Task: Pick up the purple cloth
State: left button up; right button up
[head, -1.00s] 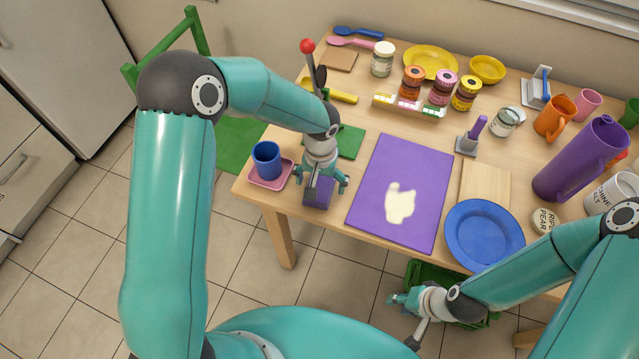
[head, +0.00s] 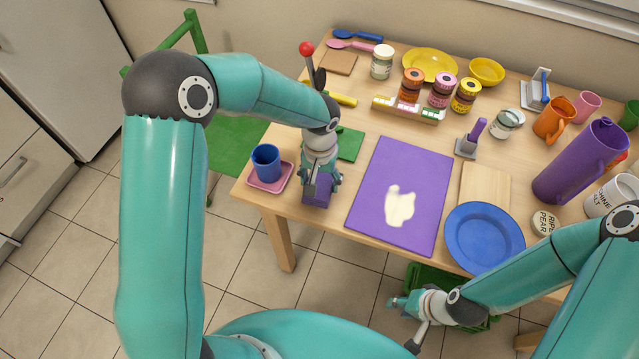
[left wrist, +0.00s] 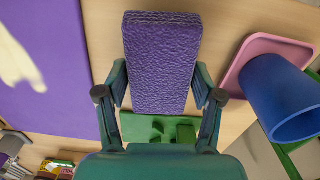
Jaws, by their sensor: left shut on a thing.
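The purple cloth (left wrist: 160,62) is a folded, textured block in the left wrist view, between the two fingers of my left gripper (left wrist: 160,105). In the head view the cloth (head: 317,192) shows below my left gripper (head: 320,178), at the table's front edge between the blue cup and the purple mat. The left gripper is shut on the cloth. Whether the cloth is clear of the table I cannot tell. My right gripper (head: 408,322) is low in front of the table, near a green crate; its fingers are too small to judge.
A blue cup (head: 267,161) on a pink saucer (head: 285,178) stands just left of the cloth. A purple mat (head: 425,180) with a cream spill (head: 399,206) lies to its right. A green mat (head: 350,142) is behind. A blue plate (head: 484,238) is further right.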

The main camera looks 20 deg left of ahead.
aim_at(320, 180)
pick_arm(q)
notch_tip(320, 180, up, 18)
dwell(0.3)
jog(key=shift+f, duration=0.1)
